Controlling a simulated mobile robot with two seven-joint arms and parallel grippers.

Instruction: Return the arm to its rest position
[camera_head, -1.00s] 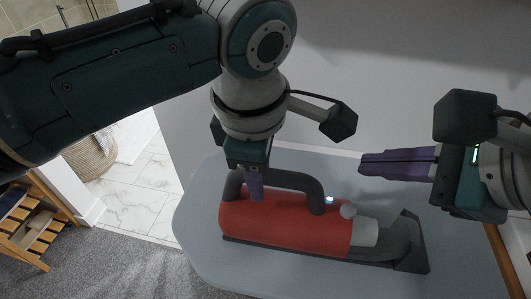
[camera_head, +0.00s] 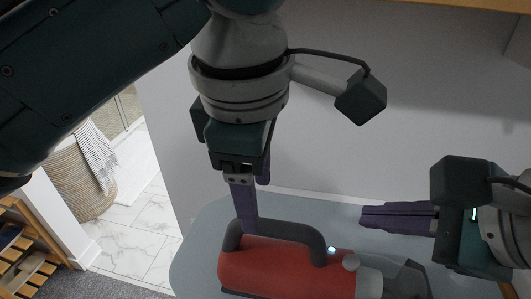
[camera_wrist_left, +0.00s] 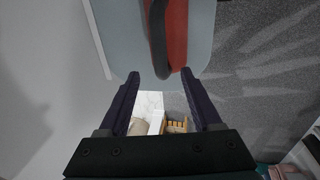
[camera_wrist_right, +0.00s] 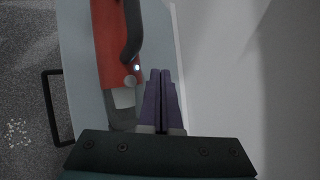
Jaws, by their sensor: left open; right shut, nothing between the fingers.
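My right gripper (camera_head: 364,216) is shut and empty, pointing left above the table behind the vacuum. The right wrist view shows its closed fingers (camera_wrist_right: 160,75) beside the vacuum (camera_wrist_right: 107,45).
A pale wall (camera_head: 330,150) stands close behind the table. A woven basket (camera_head: 80,180) with a striped cloth and a wooden slatted rack (camera_head: 30,265) stand at the left, beyond the table. Marble tiles (camera_head: 135,240) lie between.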

